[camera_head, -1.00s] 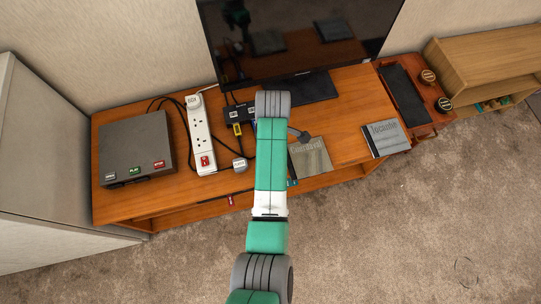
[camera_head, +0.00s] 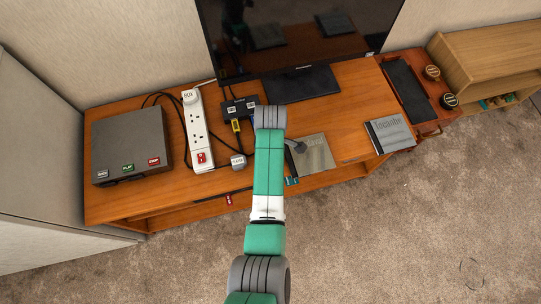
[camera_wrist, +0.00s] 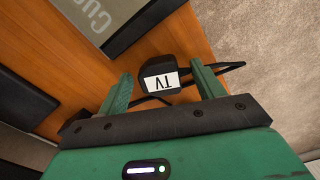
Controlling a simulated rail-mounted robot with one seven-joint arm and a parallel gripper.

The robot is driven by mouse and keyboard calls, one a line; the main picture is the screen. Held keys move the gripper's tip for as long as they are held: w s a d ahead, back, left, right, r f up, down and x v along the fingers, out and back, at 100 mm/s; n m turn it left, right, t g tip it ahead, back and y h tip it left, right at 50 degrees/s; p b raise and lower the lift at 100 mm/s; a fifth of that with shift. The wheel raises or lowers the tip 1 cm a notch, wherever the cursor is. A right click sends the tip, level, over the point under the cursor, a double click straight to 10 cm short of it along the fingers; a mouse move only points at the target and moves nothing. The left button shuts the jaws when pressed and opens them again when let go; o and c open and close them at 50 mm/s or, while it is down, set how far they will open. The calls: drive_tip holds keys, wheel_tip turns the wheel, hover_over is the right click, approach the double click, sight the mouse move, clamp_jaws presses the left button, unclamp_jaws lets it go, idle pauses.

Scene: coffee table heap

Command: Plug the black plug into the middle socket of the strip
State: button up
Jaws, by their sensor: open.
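The black plug (camera_wrist: 158,78), with a white "TV" label, lies on the wooden table in the wrist view, its black cable running off to the right. My gripper (camera_wrist: 158,88) is open, with one green finger on each side of the plug and gaps showing; I cannot tell its height above the plug. In the head view my arm hides the plug. The white strip (camera_head: 197,132) lies on the left half of the table. A white plug (camera_head: 189,97) sits in its far socket. The middle socket (camera_head: 194,118) looks empty, and a red switch is at the near end.
A loose white plug (camera_head: 238,161) lies right of the strip. A black box (camera_head: 240,108) with a yellow-marked connector stands behind it. A grey box (camera_head: 130,143) is on the left, a television (camera_head: 295,40) at the back. A grey album (camera_head: 316,153) lies right of my arm.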

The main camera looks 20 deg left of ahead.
drive_tip(key=c, duration=1.2)
drive_tip(key=shift+o, duration=0.2)
drive_tip(key=shift+r, duration=0.15)
